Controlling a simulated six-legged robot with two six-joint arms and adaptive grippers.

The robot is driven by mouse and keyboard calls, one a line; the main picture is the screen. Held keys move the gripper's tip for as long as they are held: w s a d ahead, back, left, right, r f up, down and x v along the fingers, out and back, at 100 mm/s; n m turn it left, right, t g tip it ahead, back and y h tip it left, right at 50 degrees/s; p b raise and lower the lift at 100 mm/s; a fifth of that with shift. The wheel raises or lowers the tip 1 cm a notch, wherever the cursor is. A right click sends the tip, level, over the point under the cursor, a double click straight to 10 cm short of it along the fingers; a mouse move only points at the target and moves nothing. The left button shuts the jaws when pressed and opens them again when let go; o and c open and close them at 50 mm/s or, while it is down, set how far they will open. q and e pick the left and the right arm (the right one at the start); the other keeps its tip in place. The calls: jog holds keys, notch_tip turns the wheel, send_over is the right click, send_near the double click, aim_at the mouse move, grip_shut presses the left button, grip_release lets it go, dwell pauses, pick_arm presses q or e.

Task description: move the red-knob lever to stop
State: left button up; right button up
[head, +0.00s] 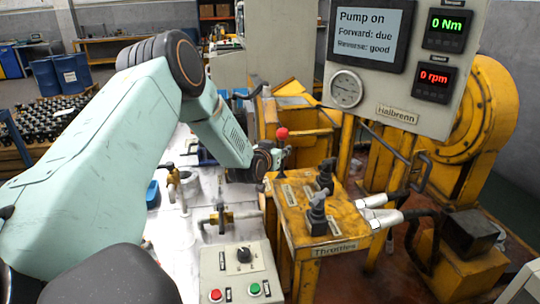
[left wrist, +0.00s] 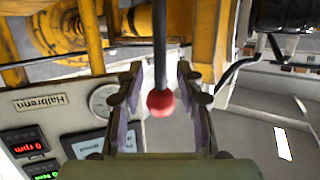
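The red-knob lever (head: 282,132) stands at the far left corner of the yellow throttle stand, its round red knob on top of a dark rod. In the left wrist view the knob (left wrist: 160,103) and its rod lie between my left gripper's fingers. My left gripper (head: 279,156) is at the lever, just below the knob in the head view. Its fingers (left wrist: 160,88) are spread, with a gap on each side of the knob. The lever's lower end is partly hidden by the gripper. My right gripper is not in view.
The yellow stand (head: 327,250) marked Throttles carries two black-handled levers (head: 317,212) close by. Silver hose fittings (head: 380,208) stick out at its right. The display panel (head: 400,60) reads "Pump on", 0 Nm and 0 rpm. A button box (head: 240,272) sits in front.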

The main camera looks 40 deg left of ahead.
pick_arm(q)
jog(key=v, duration=0.9)
jog(key=shift+f, duration=0.15)
dwell(0.4)
